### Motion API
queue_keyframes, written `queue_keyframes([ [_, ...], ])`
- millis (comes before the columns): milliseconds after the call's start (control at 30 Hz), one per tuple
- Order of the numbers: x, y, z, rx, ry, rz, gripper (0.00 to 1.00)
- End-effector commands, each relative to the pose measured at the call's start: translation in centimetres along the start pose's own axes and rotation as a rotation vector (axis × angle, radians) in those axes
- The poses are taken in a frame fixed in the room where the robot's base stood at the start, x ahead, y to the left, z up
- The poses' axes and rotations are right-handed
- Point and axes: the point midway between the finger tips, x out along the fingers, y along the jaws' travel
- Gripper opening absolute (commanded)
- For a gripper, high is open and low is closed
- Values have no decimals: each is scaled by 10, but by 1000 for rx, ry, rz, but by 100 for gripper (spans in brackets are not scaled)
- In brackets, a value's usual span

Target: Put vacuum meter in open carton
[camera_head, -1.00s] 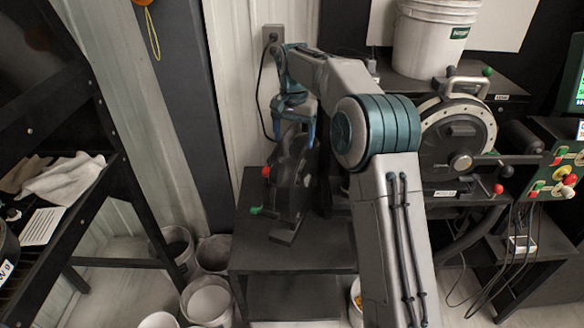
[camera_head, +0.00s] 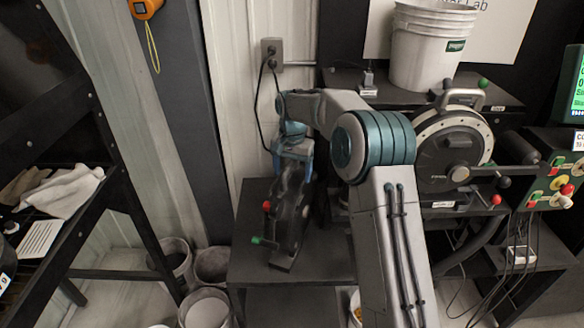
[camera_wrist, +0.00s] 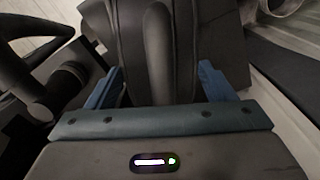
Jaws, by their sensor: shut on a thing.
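The vacuum meter (camera_head: 290,222) is a dark, rounded housing seen nearly edge-on, with a red knob and a green knob on its left side. It is upright over the low black table (camera_head: 245,262); I cannot tell whether its foot touches the top. My gripper (camera_head: 293,158) is above it, shut on its upper part. In the wrist view, the blue fingers of my gripper (camera_wrist: 160,85) are on both sides of the meter's dark ribbed body (camera_wrist: 158,45). No open carton can be made out.
A round disc machine (camera_head: 453,150) with red and green knobs stands right of my arm. A white bucket (camera_head: 428,50) stands behind it. Pails (camera_head: 207,308) stand on the floor at left, beside a black rack (camera_head: 100,120). A control box (camera_head: 555,175) is at far right.

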Motion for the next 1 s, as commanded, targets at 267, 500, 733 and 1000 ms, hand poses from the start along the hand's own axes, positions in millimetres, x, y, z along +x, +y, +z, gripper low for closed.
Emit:
queue_keyframes([
  [267, 1, 0, 0, 0, 0, 0, 98],
  [500, -1, 0, 0, 0, 1, 0, 98],
  [733, -33, -1, -1, 1, 5, -2, 98],
  [1000, -90, -1, -1, 0, 3, -2, 98],
])
